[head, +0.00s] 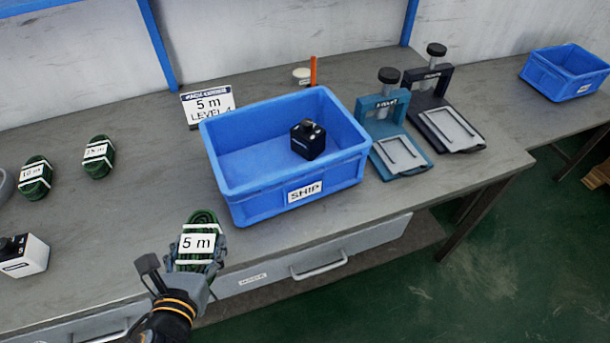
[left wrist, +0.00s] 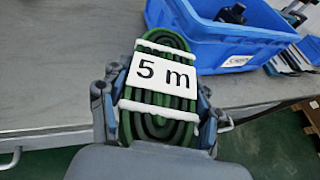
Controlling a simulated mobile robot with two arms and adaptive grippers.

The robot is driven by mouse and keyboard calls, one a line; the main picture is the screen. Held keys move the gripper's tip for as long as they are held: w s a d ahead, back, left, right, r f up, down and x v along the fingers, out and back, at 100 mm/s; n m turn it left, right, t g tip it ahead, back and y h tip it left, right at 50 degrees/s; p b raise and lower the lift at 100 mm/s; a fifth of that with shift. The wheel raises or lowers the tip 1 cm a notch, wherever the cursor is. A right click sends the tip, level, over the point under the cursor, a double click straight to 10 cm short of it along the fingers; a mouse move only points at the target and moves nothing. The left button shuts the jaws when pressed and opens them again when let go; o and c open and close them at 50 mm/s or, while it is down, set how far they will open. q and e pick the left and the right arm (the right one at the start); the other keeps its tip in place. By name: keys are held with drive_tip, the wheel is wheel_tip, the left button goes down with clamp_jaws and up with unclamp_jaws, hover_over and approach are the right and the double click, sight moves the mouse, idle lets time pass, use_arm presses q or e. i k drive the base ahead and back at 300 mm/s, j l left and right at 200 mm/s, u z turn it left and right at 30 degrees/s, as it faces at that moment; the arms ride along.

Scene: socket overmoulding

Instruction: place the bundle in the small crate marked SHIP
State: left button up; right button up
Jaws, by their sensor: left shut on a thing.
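The bundle (head: 203,225) is a coiled green cable with white ties and a "5 m" label. My left gripper (head: 196,262) is shut on it, at the front edge of the bench and left of the crate. In the left wrist view the bundle (left wrist: 165,97) sits between the two fingers of my left gripper (left wrist: 158,115). The blue crate marked SHIP (head: 230,202) stands open on the bench. A black block-like item (head: 308,140) lies inside it, and the rest of its floor is bare. The crate also shows in the left wrist view (left wrist: 210,55). My right gripper is not in view.
Two green bundles, one marked 10 m (head: 36,178) and another (head: 98,157), lie at the left. A white box (head: 23,256) stands at the lower left.

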sight(276, 162)
drive_tip(key=i+l+u, duration=0.15)
drive_tip(key=l+u, duration=0.2)
drive_tip(key=l, duration=0.95)
drive_tip(key=l+u, duration=0.3)
drive_tip(key=l, duration=0.95)
drive_tip(key=l+u, duration=0.1)
drive_tip(key=l, duration=0.8)
drive_tip(key=i+j, duration=0.1)
drive_tip(key=j, duration=0.2)
drive_tip(key=i+j, duration=0.15)
drive_tip(key=j, duration=0.15)
